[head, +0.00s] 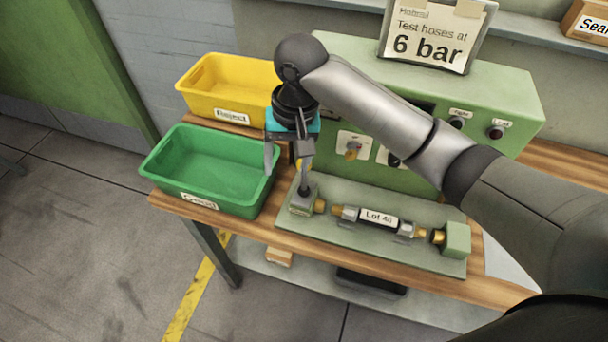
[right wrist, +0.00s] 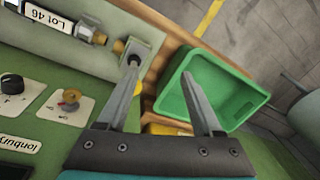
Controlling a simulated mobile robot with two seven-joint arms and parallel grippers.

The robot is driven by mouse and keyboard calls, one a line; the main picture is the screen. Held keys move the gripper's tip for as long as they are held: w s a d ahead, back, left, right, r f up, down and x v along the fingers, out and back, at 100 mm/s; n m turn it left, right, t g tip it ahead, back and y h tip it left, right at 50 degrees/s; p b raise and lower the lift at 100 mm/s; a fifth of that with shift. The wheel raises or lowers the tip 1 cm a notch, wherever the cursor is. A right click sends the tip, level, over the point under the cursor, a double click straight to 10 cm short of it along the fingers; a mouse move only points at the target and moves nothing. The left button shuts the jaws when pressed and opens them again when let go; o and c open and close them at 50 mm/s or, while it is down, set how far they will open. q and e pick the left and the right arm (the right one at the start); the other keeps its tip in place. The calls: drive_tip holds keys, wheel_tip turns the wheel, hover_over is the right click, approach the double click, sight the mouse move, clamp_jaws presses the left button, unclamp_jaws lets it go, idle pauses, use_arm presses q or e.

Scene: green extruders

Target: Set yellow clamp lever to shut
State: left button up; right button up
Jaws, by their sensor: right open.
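The yellow clamp lever shows only as a small yellow patch (head: 298,164) beside a finger of my right gripper (head: 287,175) in the head view. The grey-green clamp block (head: 302,205) stands below it at the left end of the fixture plate. My right gripper is open above this end. In the right wrist view one finger covers most of the lever, with a bit of yellow (right wrist: 138,88) at its edge; the open right gripper (right wrist: 160,68) has nothing visible between its fingers. Whether the finger touches the lever, and the lever's angle, I cannot tell. My left gripper is out of view.
A hose labelled Lot 46 (head: 378,219) lies along the plate (head: 345,195). A green bin (head: 205,205) and a yellow Reject bin (head: 228,112) stand left. The green machine (head: 500,95) with knobs and a sign (head: 430,45) rises behind.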

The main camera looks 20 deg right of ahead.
sight(304, 178)
drive_tip(key=d+r+m, duration=0.1)
drive_tip(key=r, duration=0.1)
drive_tip(key=w+d+r+h, duration=0.1)
drive_tip(key=r, duration=0.1)
drive_tip(key=w+d+r+m, duration=0.1)
drive_tip(key=d+r, duration=0.1)
drive_tip(key=shift+w+r+m+g, duration=0.1)
drive_tip(key=shift+w+m+g, duration=0.05)
drive_tip(key=shift+m+g, duration=0.15)
wheel_tip(304, 178, down, 15)
drive_tip(key=shift+f+b, duration=0.1)
drive_tip(key=shift+b, duration=0.85)
drive_tip(key=shift+c, duration=0.4)
clamp_jaws()
